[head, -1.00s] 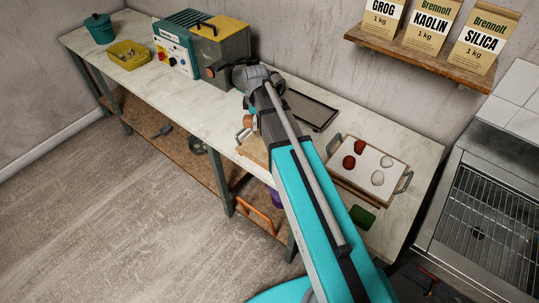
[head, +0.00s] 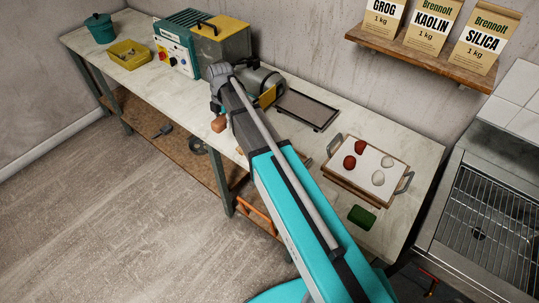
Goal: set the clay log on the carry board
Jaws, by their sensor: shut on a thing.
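A brown-orange clay piece (head: 219,124), which looks like the clay log, shows just left of my wrist, in front of the bench edge. My gripper (head: 220,113) is shut on it; its fingers are mostly hidden by my arm. A wooden board with a white top and two grey handles (head: 339,172) lies at the right of the bench, with several red and white lumps on it. It may be the carry board, but I cannot be sure. A flat dark tray (head: 306,108) lies bare near the wall. A sliver of tan board (head: 240,151) shows beside my arm.
A teal and yellow machine (head: 205,45) stands behind my wrist. A grey cylinder (head: 265,80) shows beside my arm. A green block (head: 362,216) lies at the bench's front right. A yellow bin (head: 128,55) and teal pot (head: 100,28) stand far left. The left bench middle is clear.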

